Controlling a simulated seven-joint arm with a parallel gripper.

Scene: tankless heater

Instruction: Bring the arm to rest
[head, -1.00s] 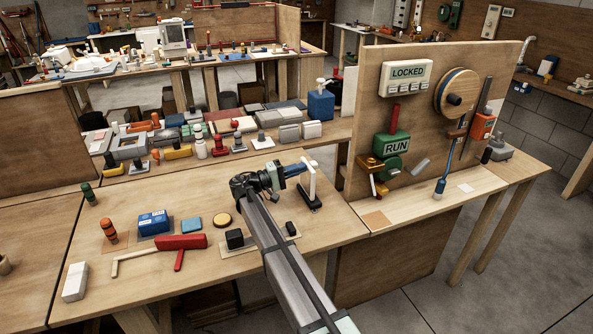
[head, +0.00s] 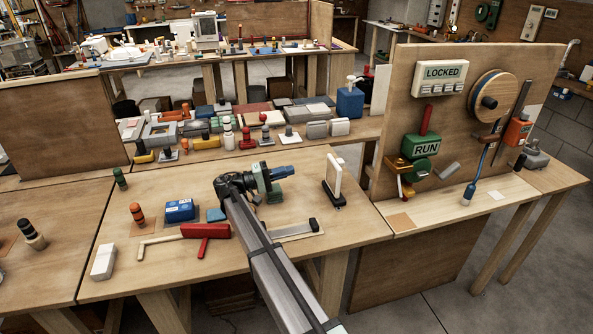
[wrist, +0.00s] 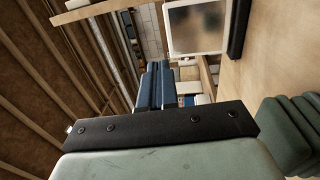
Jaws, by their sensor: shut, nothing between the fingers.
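My gripper (head: 297,170) is in the head view above the middle of the near workbench, pointing right. Its blue fingers are together, with nothing between them. In the wrist view the shut blue fingers (wrist: 155,85) show beyond the black bar of the gripper body. A white framed panel on a dark foot (head: 334,178) stands a short way to the right of the fingertips, apart from them. It also shows in the wrist view as a pale frame (wrist: 197,27) beyond the fingers. My arm hides part of the bench under it.
The near bench (head: 350,232) holds a red tool (head: 207,232), a blue box (head: 180,211) and a white block (head: 103,262) left of my arm. An upright board (head: 450,75) with a LOCKED sign, RUN unit and wheel stands at right. Several tools fill the bench behind.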

